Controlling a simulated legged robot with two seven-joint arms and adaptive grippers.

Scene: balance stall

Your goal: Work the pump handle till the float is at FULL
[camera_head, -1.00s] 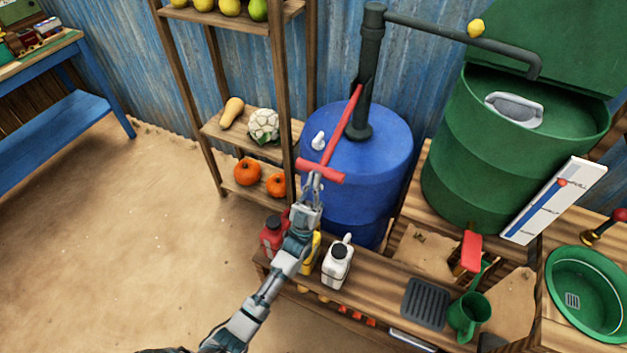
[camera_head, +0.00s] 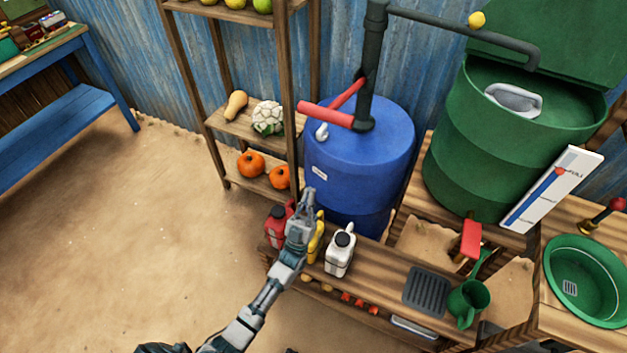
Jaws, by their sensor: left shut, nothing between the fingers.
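The red pump handle (camera_head: 326,115) is on the dark pump post (camera_head: 372,70) above the blue barrel (camera_head: 345,155). Its T-shaped grip stands high, near the barrel's top level in the picture. My left gripper (camera_head: 308,196) is shut and empty, below the handle and apart from it, in front of the barrel. The white gauge board (camera_head: 540,205) leans by the green tank (camera_head: 465,135). The red float marker (camera_head: 561,171) is near the top of its blue strip, beside the FULL lettering. My right gripper is not in view.
Red (camera_head: 277,225), yellow (camera_head: 316,240) and white (camera_head: 340,252) jugs stand on the bench close to my left gripper. A wooden shelf with vegetables (camera_head: 267,117) rises to the left. A green basin (camera_head: 588,285) and watering can (camera_head: 468,302) are at right.

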